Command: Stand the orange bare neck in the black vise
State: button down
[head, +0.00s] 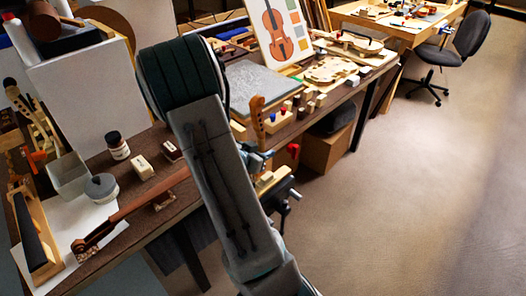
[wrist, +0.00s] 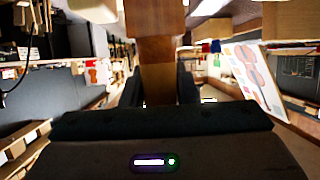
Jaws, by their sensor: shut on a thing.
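The orange bare neck (head: 258,118) shows upright in the head view, just right of my arm, with its scroll end up. Its lower part is hidden there. In the wrist view a brown-orange wooden piece, which looks like the neck (wrist: 158,75), is between the fingers of my gripper (wrist: 160,92), and the gripper is shut on it. In the head view my gripper is mostly hidden behind my arm. The black vise (head: 280,187) is at the bench's front edge, below the neck and partly covered by my arm. I cannot tell whether the neck touches the vise.
A long brown neck (head: 135,210) lies on the bench at left, near a jar (head: 117,146) and a metal tin (head: 70,176). A violin picture board (head: 274,32) stands behind. Small wooden blocks (head: 310,103) lie right of the neck. The floor (head: 400,190) at right is clear.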

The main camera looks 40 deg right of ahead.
jog(key=shift+f+b, duration=1.8)
jog(key=shift+f, duration=0.65)
jog(key=shift+r, duration=0.15)
notch_tip(320, 180, up, 4)
jog(key=p, duration=0.4)
dwell(0.5)
jog(key=shift+p, duration=0.5)
dwell(1.3)
jog(key=shift+f+b, duration=1.6)
jog(key=shift+f, duration=0.55)
jog(key=c, duration=1)
grip_release()
jog(key=shift+c, duration=0.2)
